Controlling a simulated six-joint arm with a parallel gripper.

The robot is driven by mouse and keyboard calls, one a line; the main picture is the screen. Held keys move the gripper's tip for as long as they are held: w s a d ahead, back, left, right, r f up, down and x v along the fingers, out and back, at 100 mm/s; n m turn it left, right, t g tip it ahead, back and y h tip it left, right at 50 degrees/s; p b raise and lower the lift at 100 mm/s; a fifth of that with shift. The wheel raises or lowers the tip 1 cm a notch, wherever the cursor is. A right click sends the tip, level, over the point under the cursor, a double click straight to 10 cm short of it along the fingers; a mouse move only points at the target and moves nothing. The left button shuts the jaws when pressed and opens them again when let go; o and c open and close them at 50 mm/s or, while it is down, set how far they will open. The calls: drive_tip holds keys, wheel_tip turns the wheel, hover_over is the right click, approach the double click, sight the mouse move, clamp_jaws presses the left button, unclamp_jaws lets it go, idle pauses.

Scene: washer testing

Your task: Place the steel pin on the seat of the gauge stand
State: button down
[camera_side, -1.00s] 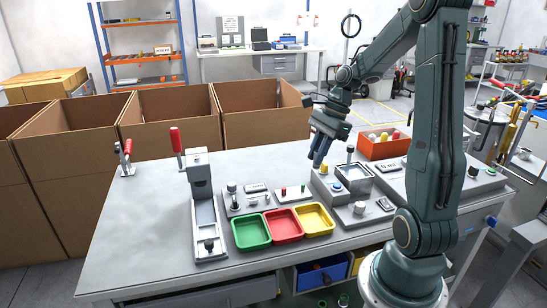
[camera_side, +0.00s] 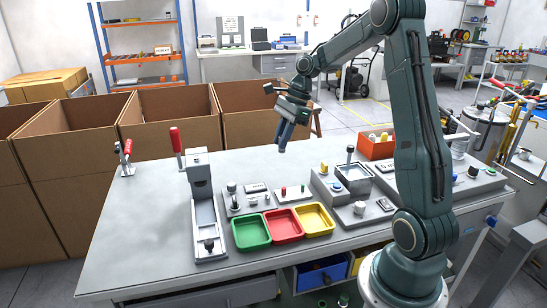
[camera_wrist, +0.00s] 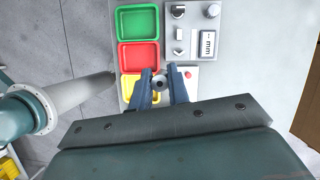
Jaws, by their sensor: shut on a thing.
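My gripper (camera_side: 282,148) is in the air above the bench, left of the grey block with the yellow knob, fingers pointing down. In the wrist view its fingertips (camera_wrist: 161,86) are closed around a small grey round thing with a dark centre, which looks like the steel pin (camera_wrist: 160,83) seen end on. In the side view the pin is too small to make out. The gauge stand (camera_side: 245,201) looks to be the grey unit with posts and a small display behind the green tray. It also shows in the wrist view (camera_wrist: 193,38). I cannot make out its seat clearly.
Green (camera_side: 251,232), red (camera_side: 284,226) and yellow (camera_side: 314,220) trays stand at the bench front. A tall grey fixture (camera_side: 204,205) is left of the gauge stand. A grey block (camera_side: 340,186) and an orange bin (camera_side: 376,149) stand right.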

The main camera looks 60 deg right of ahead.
drive_tip(key=w+a, duration=0.1)
drive_tip(key=w, duration=0.5)
drive_tip(key=shift+r, duration=0.2)
drive_tip(key=shift+f, duration=0.1)
wheel_tip(320, 180, down, 20)
drive_tip(key=shift+r, duration=0.1)
idle(0.7)
drive_tip(key=c, duration=1.3)
unclamp_jaws()
drive_tip(key=shift+f, duration=0.2)
drive_tip(key=shift+c, duration=0.2)
drive_tip(key=shift+r, duration=0.15)
drive_tip(key=v, duration=1.2)
